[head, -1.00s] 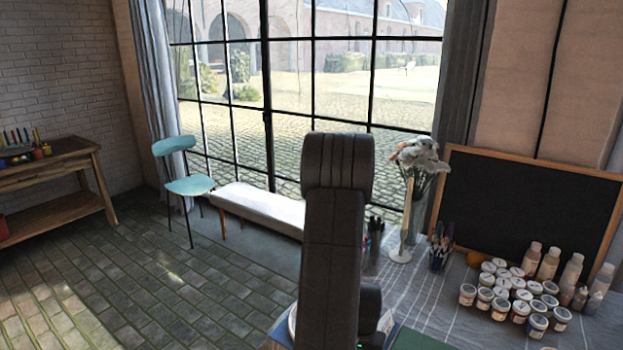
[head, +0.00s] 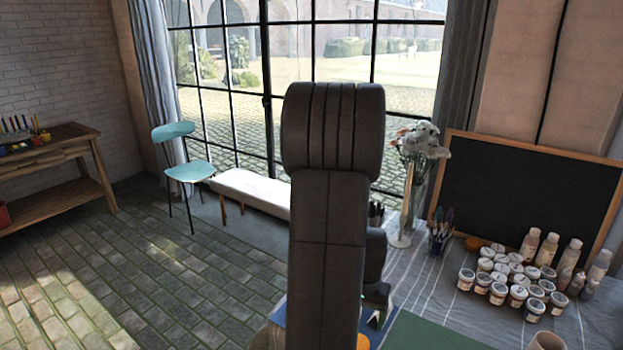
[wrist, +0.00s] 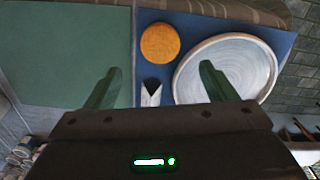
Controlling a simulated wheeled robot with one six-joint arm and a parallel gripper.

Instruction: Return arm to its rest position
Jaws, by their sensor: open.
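My gripper (wrist: 158,88) is open and empty in the wrist view, its two greenish fingers spread apart. Beyond the fingers lie a round white-grey plate (wrist: 232,58) and an orange disc (wrist: 160,43), both on a blue mat (wrist: 188,20). The right finger overlaps the plate's edge in the picture; I cannot tell the height between them. A small white notched piece (wrist: 151,95) shows between the fingers. In the head view my raised arm stands in the middle and hides most of the blue mat; my gripper is not clear there.
A green mat (head: 425,333) lies beside the blue one. On the striped cloth stand several paint jars (head: 497,283), bottles (head: 548,249), a cup of brushes (head: 440,238), a candle holder (head: 400,239) and a flower vase (head: 418,185). A blackboard (head: 530,195) leans behind. Open floor lies left.

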